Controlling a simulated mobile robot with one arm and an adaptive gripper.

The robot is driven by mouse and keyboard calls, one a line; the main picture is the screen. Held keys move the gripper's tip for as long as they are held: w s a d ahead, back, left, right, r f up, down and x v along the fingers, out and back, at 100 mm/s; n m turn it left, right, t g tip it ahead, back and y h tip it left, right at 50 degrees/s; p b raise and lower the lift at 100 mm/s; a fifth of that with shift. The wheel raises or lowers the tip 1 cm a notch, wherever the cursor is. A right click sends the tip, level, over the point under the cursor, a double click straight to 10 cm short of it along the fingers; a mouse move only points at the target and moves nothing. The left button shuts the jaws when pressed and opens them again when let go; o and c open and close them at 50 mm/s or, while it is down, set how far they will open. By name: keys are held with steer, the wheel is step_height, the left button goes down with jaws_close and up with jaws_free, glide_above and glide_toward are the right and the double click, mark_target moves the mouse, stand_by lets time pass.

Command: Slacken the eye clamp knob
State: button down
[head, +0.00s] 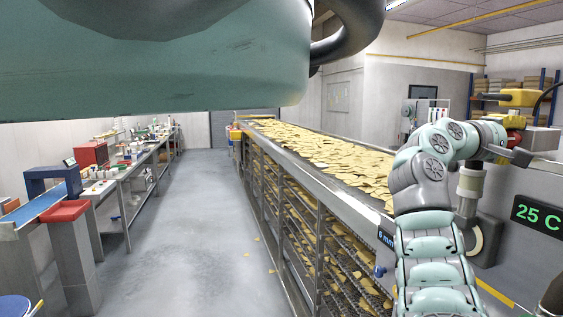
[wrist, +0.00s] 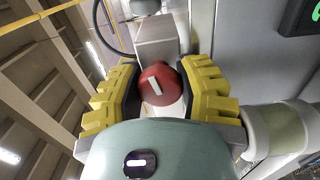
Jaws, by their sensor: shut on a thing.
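The red eye clamp knob (wrist: 160,86) with a white line mark sits in the middle of the wrist view. The white line is tilted a little from upright. My gripper (wrist: 160,78) has its yellow ribbed pads on either side of the knob and is shut on it. Behind the knob is a grey box (wrist: 156,34).
A long conveyor (head: 318,158) of chips runs down the middle. A grey pole (head: 467,195) stands close to my arm, and a display (head: 538,213) reads 25 C. A black cable (wrist: 112,32) loops beside the box.

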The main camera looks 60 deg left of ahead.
steer(key=shift+d+f+m+b, duration=0.1)
steer(key=shift+m+b, duration=0.45)
steer(key=shift+m, duration=0.15)
steer(key=c, duration=0.5)
jaws_free()
steer(key=shift+v, duration=6.1)
steer(key=shift+r, duration=0.2)
